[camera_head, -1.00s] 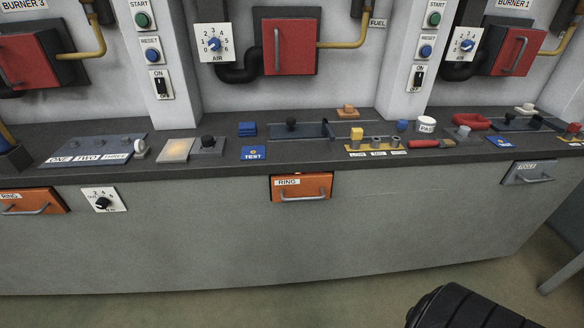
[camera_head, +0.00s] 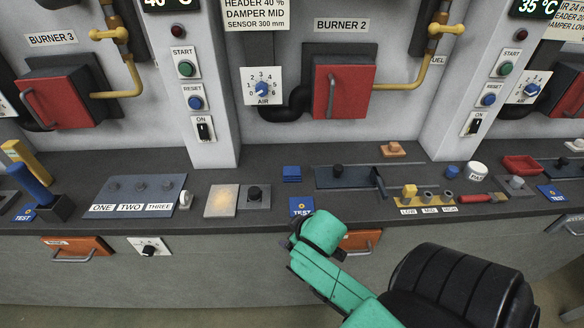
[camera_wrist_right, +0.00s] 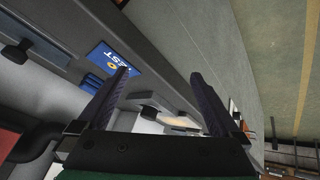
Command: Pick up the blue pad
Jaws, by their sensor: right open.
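A small stack of flat blue pads (camera_head: 292,173) lies on the dark counter, left of a dark slide panel, in the head view. Just in front of it is a flat blue plate marked TEST (camera_head: 301,205). My right arm comes in from the lower right, and its green end is just in front of the counter edge near this plate. In the right wrist view my right gripper (camera_wrist_right: 160,74) is open, with nothing held between its fingers. The blue stack (camera_wrist_right: 92,82) and TEST plate (camera_wrist_right: 103,55) show beyond its left finger. My left gripper is not in view.
On the counter (camera_head: 270,205), a panel with a black knob (camera_head: 254,195) stands left of the plate. The slide panel (camera_head: 345,177) and a yellow switch block (camera_head: 428,198) are to the right. An orange drawer (camera_head: 360,240) is below, partly hidden by my arm.

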